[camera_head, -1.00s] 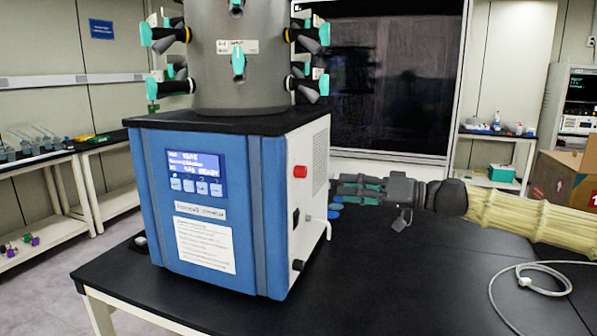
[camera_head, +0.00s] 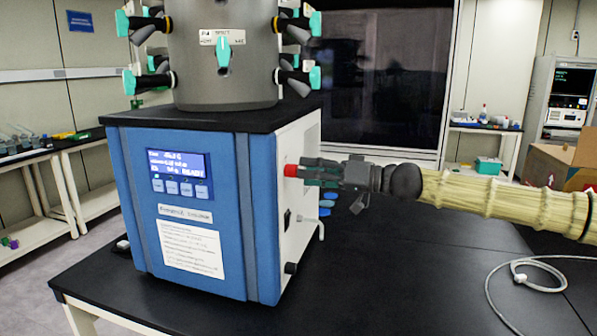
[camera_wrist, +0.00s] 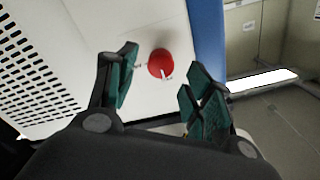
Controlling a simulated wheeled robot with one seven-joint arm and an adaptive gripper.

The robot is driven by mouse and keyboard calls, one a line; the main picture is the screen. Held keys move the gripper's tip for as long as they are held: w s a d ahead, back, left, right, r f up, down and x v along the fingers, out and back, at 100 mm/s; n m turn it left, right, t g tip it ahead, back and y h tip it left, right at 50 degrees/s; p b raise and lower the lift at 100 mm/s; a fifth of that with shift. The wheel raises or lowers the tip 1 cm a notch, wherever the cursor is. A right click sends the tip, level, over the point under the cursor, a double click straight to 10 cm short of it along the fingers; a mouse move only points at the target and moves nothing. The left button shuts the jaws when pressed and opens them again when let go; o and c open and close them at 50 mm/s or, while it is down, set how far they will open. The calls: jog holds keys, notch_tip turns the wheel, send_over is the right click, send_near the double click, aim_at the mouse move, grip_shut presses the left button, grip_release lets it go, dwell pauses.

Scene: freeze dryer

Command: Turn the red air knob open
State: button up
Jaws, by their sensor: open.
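The red air knob (camera_head: 291,170) sticks out of the white right side panel of the blue freeze dryer (camera_head: 200,220). My gripper (camera_head: 303,173) reaches in from the right, level with the knob, its fingertips at or very close to it in the head view. In the wrist view the red knob (camera_wrist: 161,63) lies between the two green-padded fingers of my open gripper (camera_wrist: 160,85), with a gap on each side. A small pale mark shows at the knob's lower edge. How deep the knob sits between the fingers is hard to tell.
A vent grille (camera_wrist: 35,75) is beside the knob on the panel. Below it are a black switch, a white spout (camera_head: 318,222) and blue caps (camera_head: 326,204) on the black table (camera_head: 400,270). A coiled white hose (camera_head: 530,275) lies at right.

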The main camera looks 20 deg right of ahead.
aim_at(292, 171)
jog(key=shift+x, duration=1.7)
jog(key=c, duration=1)
